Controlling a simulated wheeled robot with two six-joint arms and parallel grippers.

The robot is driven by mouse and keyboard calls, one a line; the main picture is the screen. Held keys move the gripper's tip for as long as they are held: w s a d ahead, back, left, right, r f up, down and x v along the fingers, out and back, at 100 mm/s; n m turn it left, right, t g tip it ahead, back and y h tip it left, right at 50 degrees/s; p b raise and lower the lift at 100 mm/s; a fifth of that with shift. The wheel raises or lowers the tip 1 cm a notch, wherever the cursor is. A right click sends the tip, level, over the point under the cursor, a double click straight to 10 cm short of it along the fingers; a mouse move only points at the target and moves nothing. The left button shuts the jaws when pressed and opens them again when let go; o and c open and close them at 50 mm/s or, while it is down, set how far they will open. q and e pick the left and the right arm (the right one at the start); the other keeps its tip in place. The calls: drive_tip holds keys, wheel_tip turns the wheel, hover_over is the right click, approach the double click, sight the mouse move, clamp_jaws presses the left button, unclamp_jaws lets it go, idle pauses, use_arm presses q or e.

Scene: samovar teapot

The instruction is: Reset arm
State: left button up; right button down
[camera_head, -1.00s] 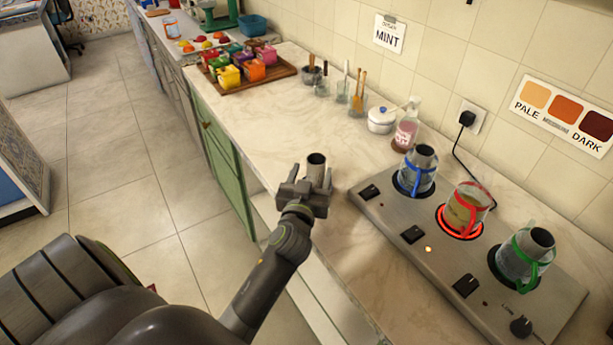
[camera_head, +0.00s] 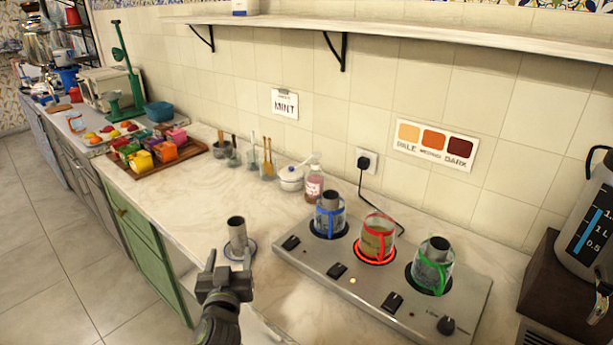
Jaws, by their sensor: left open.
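My left gripper (camera_head: 226,268) is open at the front edge of the counter (camera_head: 190,215). The cylinder appears clear of the fingers, though the exact gap is hard to tell. My right gripper is not in view.
A wooden tray (camera_head: 185,158) of coloured boxes stands further left. A shelf (camera_head: 400,35) runs above. The counter between tray and cylinder is clear.

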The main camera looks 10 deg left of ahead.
use_arm(q)
drive_tip(key=s+a+f+g+h, duration=0.1)
drive_tip(key=s+a+f+g, duration=0.1)
drive_tip(key=s+f+g, duration=0.6)
drive_tip(key=s+a+f+g+h, duration=0.15)
drive_tip(key=s+f, duration=0.25)
drive_tip(key=s, duration=0.9)
drive_tip(key=s+d+f+m+g+h, duration=0.2)
drive_tip(key=s+d+m+g, duration=0.15)
drive_tip(key=s, duration=0.85)
wheel_tip(320, 180, down, 25)
drive_tip(key=a+g, duration=0.2)
drive_tip(key=s+d+f+g, duration=0.1)
drive_tip(key=s+f, duration=1.3)
drive_tip(key=f, duration=0.1)
drive_tip(key=shift+s+d, duration=0.25)
drive_tip(key=shift+d, duration=0.1)
drive_tip(key=shift+f+h, duration=0.1)
drive_tip(key=shift+h, duration=0.15)
